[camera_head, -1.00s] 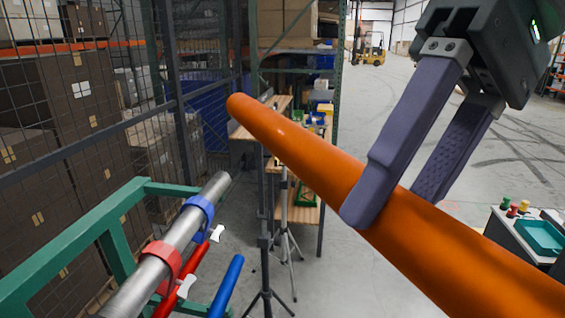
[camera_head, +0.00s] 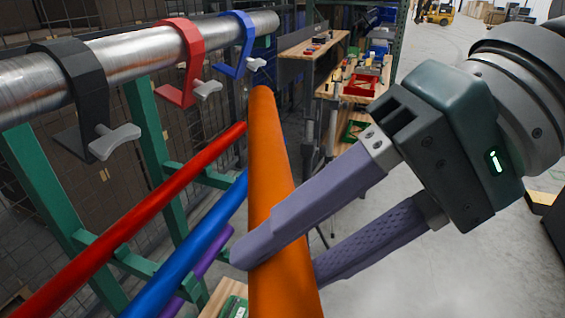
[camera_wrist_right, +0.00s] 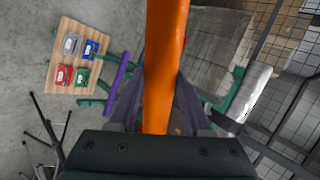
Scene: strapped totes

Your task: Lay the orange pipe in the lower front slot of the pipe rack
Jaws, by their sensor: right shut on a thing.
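My right gripper (camera_head: 275,262) is shut on the orange pipe (camera_head: 268,170), which runs lengthwise away from me, just right of the green pipe rack (camera_head: 155,140). In the right wrist view the orange pipe (camera_wrist_right: 163,70) lies between the fingers (camera_wrist_right: 158,105). A silver pipe (camera_head: 120,60) lies along the top of the rack, with black, red and blue clamps on it. Red (camera_head: 140,220), blue (camera_head: 190,250) and purple (camera_head: 208,258) pipes lie lower in the rack. The orange pipe covers part of the rack's right side. My left gripper is not in view.
Wooden workbenches (camera_head: 312,50) with small bins stand behind. In the right wrist view a wooden board (camera_wrist_right: 75,62) carries several coloured boxes near the rack. A wire mesh fence (camera_head: 60,150) stands behind the rack. Open floor (camera_head: 400,285) lies to the right.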

